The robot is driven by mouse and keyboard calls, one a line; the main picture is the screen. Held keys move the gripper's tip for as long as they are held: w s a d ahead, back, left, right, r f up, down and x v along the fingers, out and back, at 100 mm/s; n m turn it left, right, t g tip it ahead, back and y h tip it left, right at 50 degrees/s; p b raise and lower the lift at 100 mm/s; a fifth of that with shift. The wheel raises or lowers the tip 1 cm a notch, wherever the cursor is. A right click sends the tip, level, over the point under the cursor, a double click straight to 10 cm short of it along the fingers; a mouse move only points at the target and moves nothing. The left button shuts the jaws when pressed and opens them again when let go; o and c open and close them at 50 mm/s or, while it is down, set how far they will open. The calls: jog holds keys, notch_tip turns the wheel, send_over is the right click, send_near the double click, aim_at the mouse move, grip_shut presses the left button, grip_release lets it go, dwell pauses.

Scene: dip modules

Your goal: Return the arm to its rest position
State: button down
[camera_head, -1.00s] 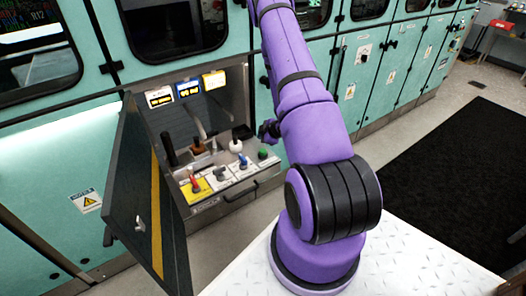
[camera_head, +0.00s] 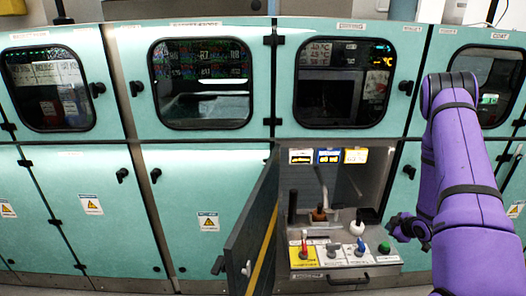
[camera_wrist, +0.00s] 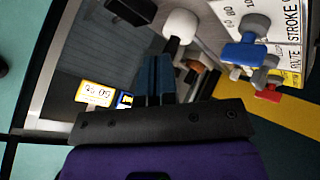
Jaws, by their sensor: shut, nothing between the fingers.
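My purple arm (camera_head: 465,190) stands at the right of the head view, bent, with its upper link rising in front of the teal cabinets. My gripper (camera_head: 402,228) is a small dark shape at the arm's left edge, near the right side of an open control bay. In the wrist view my gripper's fingers (camera_wrist: 158,78) are together and empty. They point toward the bay, close to the white round knob (camera_wrist: 181,24) in the picture; whether they touch it I cannot tell.
The open bay door (camera_head: 250,245) juts out left of the control panel (camera_head: 337,254). The panel carries a red lever (camera_head: 303,243), a blue lever (camera_head: 361,245), a green knob (camera_head: 384,248) and a white knob (camera_head: 357,228). Teal cabinets (camera_head: 80,195) line the wall behind.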

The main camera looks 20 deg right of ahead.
jog(key=w+a+r+m+h, duration=0.1)
jog(key=w+a+r, duration=0.15)
jog(key=r, duration=0.65)
jog(key=w+a+r+m+g+h, duration=0.1)
jog(key=a+r+m, duration=0.15)
jog(key=r, duration=0.65)
jog(key=w+a+r+h, duration=0.1)
jog(key=a+r, duration=0.3)
jog(key=r, duration=0.6)
jog(key=s+a+r+m+g, duration=0.1)
jog(key=s+a+r, duration=0.2)
jog(key=a+r, duration=0.25)
jog(key=s+a+r+m, duration=0.2)
jog(key=s+a+r, duration=0.2)
jog(key=r, duration=0.3)
jog(key=s+a+r+m+g+y, duration=0.1)
jog(key=s+a+r, duration=0.3)
jog(key=s+a, duration=0.4)
jog(key=s+a+r+m+g+y, duration=0.1)
jog(key=s+a+r, duration=0.3)
jog(key=s+a, duration=0.4)
jog(key=s+y, duration=0.1)
jog(key=s, duration=0.6)
jog(key=c, duration=1.8)
grip_release()
jog(key=shift+r, duration=0.1)
jog(key=shift+c, duration=0.2)
